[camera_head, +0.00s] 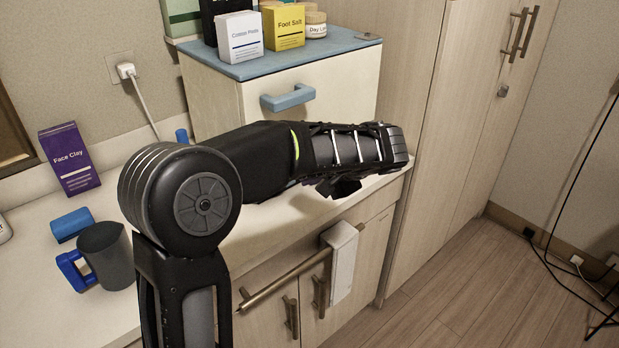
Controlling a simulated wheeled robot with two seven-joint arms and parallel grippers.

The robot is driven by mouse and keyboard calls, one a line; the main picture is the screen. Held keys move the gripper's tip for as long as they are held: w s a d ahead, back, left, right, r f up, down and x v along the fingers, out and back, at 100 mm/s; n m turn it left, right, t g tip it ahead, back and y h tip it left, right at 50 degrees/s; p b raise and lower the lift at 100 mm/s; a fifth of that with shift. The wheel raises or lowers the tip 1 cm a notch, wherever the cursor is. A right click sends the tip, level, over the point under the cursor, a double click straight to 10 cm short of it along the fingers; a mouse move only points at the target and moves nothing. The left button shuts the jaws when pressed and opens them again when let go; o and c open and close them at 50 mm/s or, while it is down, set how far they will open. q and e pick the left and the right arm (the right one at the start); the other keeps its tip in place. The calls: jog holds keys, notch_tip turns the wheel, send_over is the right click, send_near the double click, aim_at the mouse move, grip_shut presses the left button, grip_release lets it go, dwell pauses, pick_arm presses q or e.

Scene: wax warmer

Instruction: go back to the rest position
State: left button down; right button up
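One of my arms, which looks like the left, rises from the bottom left of the head view. Its elbow is bent, and the forearm reaches right across the counter, in front of the drawer cabinet. A small dark part under the wrist looks like my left gripper (340,187). It is seen from behind and partly hidden, so I cannot see whether its fingers are open or hold anything. My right gripper is not in view.
The cabinet (345,88) carries boxes and jars. A white towel (342,262) hangs on the rail. The floor at right is clear except for cables.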

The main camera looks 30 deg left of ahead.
pick_arm(q)
jog(key=shift+w, duration=0.1)
jog(key=w+d+f+m+t+h, duration=0.25)
jog(key=d+f+h, duration=0.45)
jog(key=d+f, duration=0.6)
jog(key=s+d+f+g+h, duration=0.1)
jog(key=s+d+f+h, duration=0.2)
jog(key=d+f, duration=0.4)
jog(key=s+d+f+g+h, duration=0.1)
jog(key=s+d+f+h, duration=0.15)
jog(key=d+f, duration=0.4)
jog(key=s+d+f+n+g, duration=0.1)
jog(key=s+f+n, duration=0.3)
jog(key=s+f, duration=0.4)
jog(key=s+d+f+n+g, duration=0.1)
jog(key=s+f+n, duration=0.2)
jog(key=s+f, duration=0.5)
jog(key=s+h, duration=0.1)
jog(key=s, duration=0.6)
jog(key=shift+s+d+f+n+g, duration=0.15)
jog(key=shift+s+d+n+g, duration=0.15)
jog(key=shift+s+n+g, duration=0.05)
jog(key=c, duration=2.1)
grip_release()
jog(key=shift+c, duration=0.2)
